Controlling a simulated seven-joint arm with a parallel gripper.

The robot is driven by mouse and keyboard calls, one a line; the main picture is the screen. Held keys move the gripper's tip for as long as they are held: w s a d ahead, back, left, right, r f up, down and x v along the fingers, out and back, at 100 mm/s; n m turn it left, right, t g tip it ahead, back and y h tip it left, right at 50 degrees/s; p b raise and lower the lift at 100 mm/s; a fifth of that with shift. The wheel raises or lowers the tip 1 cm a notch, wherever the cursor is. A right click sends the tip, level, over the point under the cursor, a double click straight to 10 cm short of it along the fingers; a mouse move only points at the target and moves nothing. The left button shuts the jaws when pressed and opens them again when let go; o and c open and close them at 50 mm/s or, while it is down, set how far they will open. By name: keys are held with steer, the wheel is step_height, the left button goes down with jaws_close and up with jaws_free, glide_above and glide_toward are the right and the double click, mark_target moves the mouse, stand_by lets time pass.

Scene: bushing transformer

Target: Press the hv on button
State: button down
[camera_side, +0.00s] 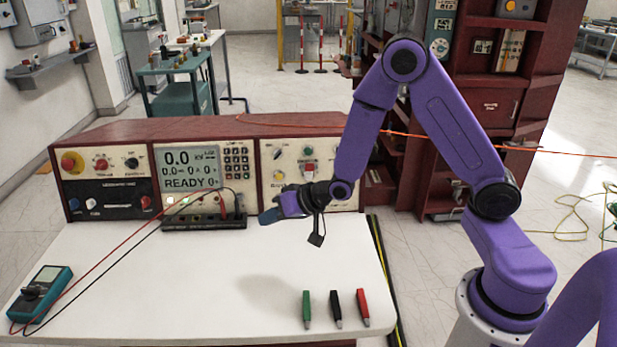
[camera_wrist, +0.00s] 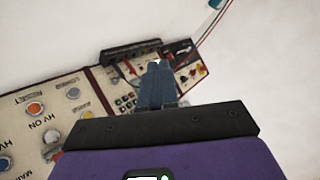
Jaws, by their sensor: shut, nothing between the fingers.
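The control console (camera_side: 240,135) stands along the back of the white table. In the wrist view an "HV ON" label (camera_wrist: 42,123) on its panel lies between an orange-red button (camera_wrist: 35,108) and a pale button (camera_wrist: 51,136); I cannot tell which one it names. In the side view the right panel section shows small buttons (camera_side: 309,168), too small to read. My gripper (camera_side: 268,216) is shut and empty, above the table in front of the console, lower than these buttons. Its blue fingers (camera_wrist: 157,72) point towards the keypad area in the wrist view, with the HV ON label off to the left.
A black terminal box (camera_side: 203,221) with leads stands before the console, close left of my fingers. The leads run to a teal meter (camera_side: 41,293). Green, black (camera_side: 335,308) and red plugs lie at the table's front right. The middle of the table (camera_side: 190,290) is clear.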

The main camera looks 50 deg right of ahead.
mark_target(308, 175)
steer(key=w+d+f+m+t+h, duration=0.2)
steer(key=d+f+m+t, duration=0.1)
steer(key=d, duration=0.7)
steer(key=w+d+f+m+t+h, duration=0.1)
steer(key=d+f+m+t+h, duration=0.1)
steer(key=d+m+t, duration=0.3)
steer(key=d+m+h, duration=0.1)
steer(key=d+m, duration=0.2)
steer(key=d, duration=0.2)
steer(key=shift+w+d+f+t, duration=0.25)
steer(key=shift+w+f+t, duration=0.15)
steer(key=w+d+f, duration=0.2)
steer(key=w+d, duration=0.4)
steer(key=shift+w+d, duration=0.1)
steer(key=shift+w, duration=0.05)
stand_by(1.4)
steer(key=shift+w+d+f, duration=0.1)
steer(key=shift+w+d, duration=0.05)
